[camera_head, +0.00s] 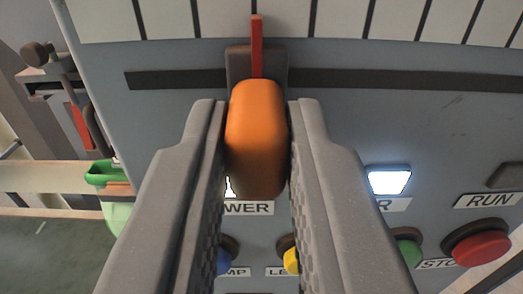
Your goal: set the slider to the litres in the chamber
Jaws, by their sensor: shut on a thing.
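The orange slider knob (256,130) sits between the two grey fingers of my gripper (258,150), which touch it on both sides. A dark carriage with a red pointer (257,45) stands behind the knob. The pointer's tip reaches the lower edge of a white scale (330,20) with black tick lines. The pointer lies between two ticks. A dark horizontal slot (400,82) runs to both sides of the carriage, farther to the right than to the left. No scale numbers and no chamber are in view.
Below the slot are a lit white lamp (389,181), a red button (481,248) near a RUN label (488,200), a green button (409,250), a blue button (225,258) and a yellow button (291,261). A green container (106,174) is at the left.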

